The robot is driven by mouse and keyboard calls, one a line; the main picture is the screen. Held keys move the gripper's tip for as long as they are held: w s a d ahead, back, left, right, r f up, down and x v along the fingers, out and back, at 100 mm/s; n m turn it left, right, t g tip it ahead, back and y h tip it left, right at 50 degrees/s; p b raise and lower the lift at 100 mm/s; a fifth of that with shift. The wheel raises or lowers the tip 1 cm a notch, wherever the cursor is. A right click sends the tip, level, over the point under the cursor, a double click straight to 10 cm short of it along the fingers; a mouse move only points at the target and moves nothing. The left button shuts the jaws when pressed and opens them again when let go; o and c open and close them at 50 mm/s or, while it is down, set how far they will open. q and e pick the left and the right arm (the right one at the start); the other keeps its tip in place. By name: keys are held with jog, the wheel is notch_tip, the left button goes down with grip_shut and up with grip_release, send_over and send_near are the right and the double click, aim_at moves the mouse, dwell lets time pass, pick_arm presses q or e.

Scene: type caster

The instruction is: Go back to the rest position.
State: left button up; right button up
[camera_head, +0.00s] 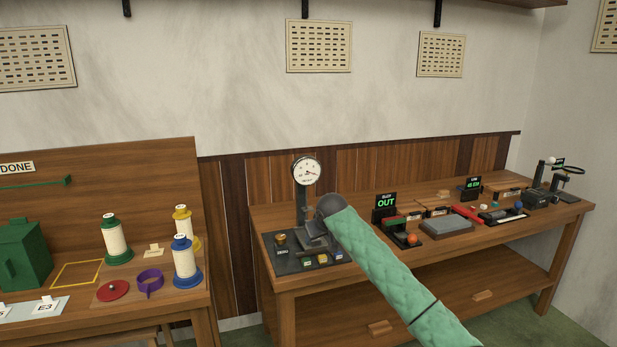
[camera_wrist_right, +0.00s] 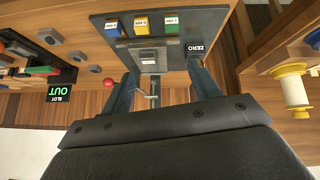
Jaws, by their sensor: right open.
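My right arm in its green quilted sleeve reaches from the bottom of the head view to the gauge station on the right-hand bench. My right gripper (camera_head: 314,237) is over the station's dark base plate (camera_head: 290,263), in front of the gauge post. In the right wrist view the two fingers of the right gripper (camera_wrist_right: 162,90) are apart. A small metal fitting (camera_wrist_right: 152,97) of the station shows between them, and I cannot tell whether they touch it. No held object shows. My left gripper is out of view.
The round dial gauge (camera_head: 306,171) stands close behind the gripper. The lit OUT sign (camera_head: 386,202), a grey block (camera_head: 446,227) and red bars (camera_head: 467,214) lie to the right. Thread spools (camera_head: 115,240) and a green box (camera_head: 24,254) stand on the left bench.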

notch_tip(320, 180, up, 7)
jog(key=w+t, duration=0.2)
jog(key=t, duration=0.1)
jog(key=s+d+f+m+g, duration=0.1)
jog(key=s+d+f, duration=0.3)
jog(key=s+f, duration=0.8)
jog(key=s+d+f+g+h, duration=0.1)
jog(key=s+d+f, duration=0.4)
jog(key=f, duration=1.3)
jog(key=s+d+f+m+g, duration=0.1)
jog(key=s+d+f, duration=0.2)
jog(key=s+f, duration=0.95)
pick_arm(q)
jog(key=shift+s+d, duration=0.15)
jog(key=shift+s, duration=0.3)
pick_arm(e)
jog(key=s+f+g, duration=0.2)
jog(key=s+f, duration=0.7)
jog(key=s, duration=0.5)
jog(key=s+d+f+m+g, duration=0.1)
jog(key=s+f+g, duration=0.1)
jog(key=s+f, duration=0.7)
jog(key=s+d+f+g, duration=0.1)
jog(key=s+f, duration=0.8)
jog(key=s, duration=1.1)
jog(key=shift+f+g, duration=0.3)
jog(key=shift+g, duration=0.2)
